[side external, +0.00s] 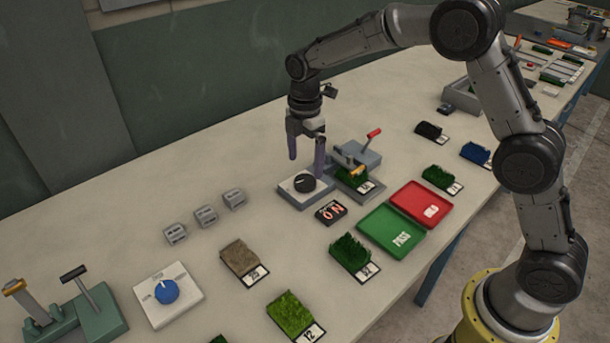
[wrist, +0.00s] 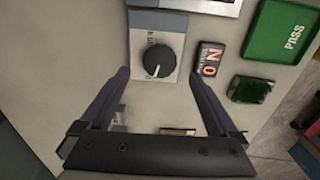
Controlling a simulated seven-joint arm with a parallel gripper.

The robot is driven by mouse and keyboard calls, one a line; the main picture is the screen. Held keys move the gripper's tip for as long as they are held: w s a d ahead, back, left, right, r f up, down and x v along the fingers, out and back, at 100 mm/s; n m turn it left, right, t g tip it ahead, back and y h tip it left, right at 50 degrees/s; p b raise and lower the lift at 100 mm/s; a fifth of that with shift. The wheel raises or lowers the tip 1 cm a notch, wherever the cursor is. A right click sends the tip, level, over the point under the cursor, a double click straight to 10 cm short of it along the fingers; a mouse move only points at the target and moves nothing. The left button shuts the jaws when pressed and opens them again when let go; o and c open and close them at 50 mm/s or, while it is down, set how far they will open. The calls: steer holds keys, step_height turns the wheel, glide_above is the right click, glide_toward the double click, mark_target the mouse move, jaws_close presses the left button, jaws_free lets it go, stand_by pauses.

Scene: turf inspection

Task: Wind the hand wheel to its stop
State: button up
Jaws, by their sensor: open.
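A black round wheel (side external: 304,183) with a white pointer line sits on a pale plate with a grey-blue edge. It also shows in the wrist view (wrist: 160,60), its pointer aimed down and slightly left, with marks on the plate beside it. I take it for the hand wheel; no spoked wheel shows. My gripper (side external: 306,168) is open and empty, pointing down over the wheel. In the wrist view its two dark fingers (wrist: 160,73) stand apart, one on each side and slightly below the wheel. I cannot tell whether either finger touches it.
A lever fixture with a red grip (side external: 373,134) stands close behind the wheel. A black sign (side external: 331,212), green tray (side external: 391,230), red tray (side external: 421,204) and turf samples lie nearby. Small grey blocks (side external: 205,216) and a blue knob (side external: 166,291) are to the left.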

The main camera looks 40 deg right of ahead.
mark_target(305, 180)
steer(key=shift+f, duration=2.65)
steer(key=c, duration=1.4)
